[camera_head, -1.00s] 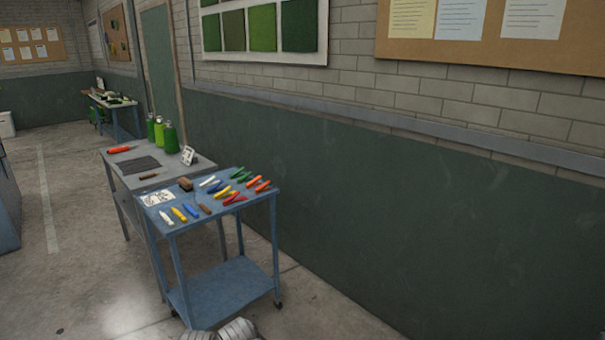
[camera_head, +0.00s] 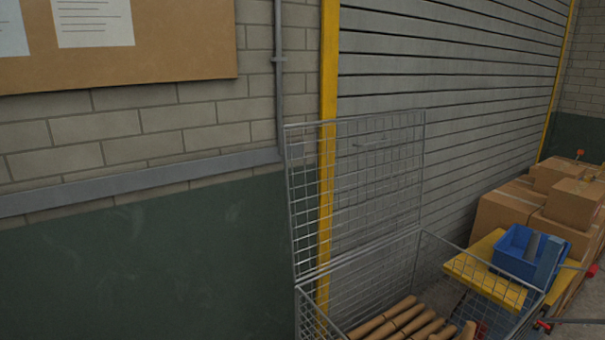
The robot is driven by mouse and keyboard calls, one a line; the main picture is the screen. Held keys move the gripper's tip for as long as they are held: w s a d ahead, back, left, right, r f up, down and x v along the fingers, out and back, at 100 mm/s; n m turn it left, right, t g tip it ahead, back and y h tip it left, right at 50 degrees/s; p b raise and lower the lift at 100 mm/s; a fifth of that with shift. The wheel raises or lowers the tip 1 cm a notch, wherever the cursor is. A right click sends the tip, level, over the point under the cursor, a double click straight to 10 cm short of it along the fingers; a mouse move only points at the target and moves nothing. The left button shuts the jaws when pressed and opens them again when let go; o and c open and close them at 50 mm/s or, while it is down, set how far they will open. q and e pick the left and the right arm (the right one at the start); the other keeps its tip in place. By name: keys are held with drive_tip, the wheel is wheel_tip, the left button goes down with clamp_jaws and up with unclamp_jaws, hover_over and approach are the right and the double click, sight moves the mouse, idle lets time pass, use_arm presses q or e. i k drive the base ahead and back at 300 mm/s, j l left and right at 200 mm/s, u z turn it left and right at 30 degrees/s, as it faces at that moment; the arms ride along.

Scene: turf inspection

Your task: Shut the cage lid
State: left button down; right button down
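A wire mesh cage (camera_head: 418,262) stands at the lower right, against the roller shutter, and its lower part is cut off by the picture's bottom edge. Its mesh lid (camera_head: 358,192) stands upright along the back edge, so the cage is open. Several brown rolls or tubes (camera_head: 398,320) lie inside it. Neither of my grippers shows in this view.
A yellow platform (camera_head: 468,270) with a blue bin (camera_head: 520,252) stands right of the cage. Cardboard boxes (camera_head: 510,212) are stacked behind it. A yellow post (camera_head: 328,75) and a grey roller shutter (camera_head: 450,80) rise behind the cage. A corkboard (camera_head: 180,45) hangs at left.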

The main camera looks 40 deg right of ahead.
sight(384, 141)
drive_tip(key=i+z, duration=0.35)
drive_tip(key=i+j+z, duration=0.15)
drive_tip(key=i+z, duration=0.2)
drive_tip(key=i+j+z, duration=0.2)
drive_tip(key=z, duration=0.15)
drive_tip(key=i, duration=0.1)
